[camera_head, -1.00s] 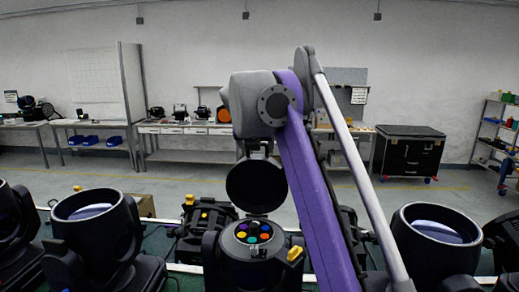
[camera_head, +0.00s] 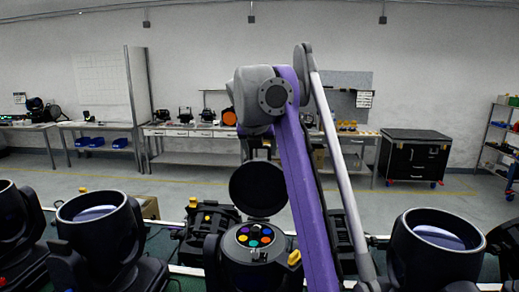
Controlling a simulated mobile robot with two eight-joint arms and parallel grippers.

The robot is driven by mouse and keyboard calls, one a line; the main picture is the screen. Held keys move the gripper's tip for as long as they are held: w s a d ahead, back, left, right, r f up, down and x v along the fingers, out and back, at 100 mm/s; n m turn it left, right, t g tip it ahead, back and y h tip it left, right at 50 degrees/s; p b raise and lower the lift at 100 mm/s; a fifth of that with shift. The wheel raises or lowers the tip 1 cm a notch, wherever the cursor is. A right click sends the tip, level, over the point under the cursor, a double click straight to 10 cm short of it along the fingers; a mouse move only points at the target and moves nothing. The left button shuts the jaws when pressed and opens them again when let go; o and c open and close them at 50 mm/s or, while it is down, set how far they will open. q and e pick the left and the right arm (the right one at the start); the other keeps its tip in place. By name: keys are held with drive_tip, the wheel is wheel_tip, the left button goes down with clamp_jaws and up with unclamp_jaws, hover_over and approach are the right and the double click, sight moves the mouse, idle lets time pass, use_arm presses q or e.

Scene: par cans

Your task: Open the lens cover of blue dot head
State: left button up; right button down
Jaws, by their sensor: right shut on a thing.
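A black moving head (camera_head: 252,268) stands in the middle front, with several coloured lenses on its face, among them yellow, orange, green and purple ones. I cannot make out a blue dot marker on its body. Its round black lens cover (camera_head: 257,190) stands raised, swung up at the far side of the lens face. My right gripper (camera_head: 257,152) is at the cover's top edge and is shut on it; the fingertips are small and partly hidden by my purple arm. My left gripper is not in view.
Large black heads stand at the left (camera_head: 97,215) and right (camera_head: 438,235). A smaller fixture with yellow parts (camera_head: 207,222) is just behind left. A black case (camera_head: 414,157) and workbenches (camera_head: 190,135) are farther back, with open floor between.

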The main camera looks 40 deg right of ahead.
drive_tip(key=shift+c, duration=1.8)
unclamp_jaws()
drive_tip(key=shift+r, duration=0.2)
drive_tip(key=shift+o, duration=0.8)
drive_tip(key=shift+s, duration=0.2)
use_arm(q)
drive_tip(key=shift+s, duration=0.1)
use_arm(e)
drive_tip(key=shift+s+a+r, duration=0.35)
drive_tip(key=shift+r, duration=0.1)
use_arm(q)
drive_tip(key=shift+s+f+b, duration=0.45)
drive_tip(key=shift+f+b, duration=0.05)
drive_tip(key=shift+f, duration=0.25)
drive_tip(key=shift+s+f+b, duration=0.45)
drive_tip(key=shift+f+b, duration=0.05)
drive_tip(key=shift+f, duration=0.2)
use_arm(e)
drive_tip(key=s+a, duration=0.7)
drive_tip(key=a, duration=0.2)
drive_tip(key=shift+s, duration=0.4)
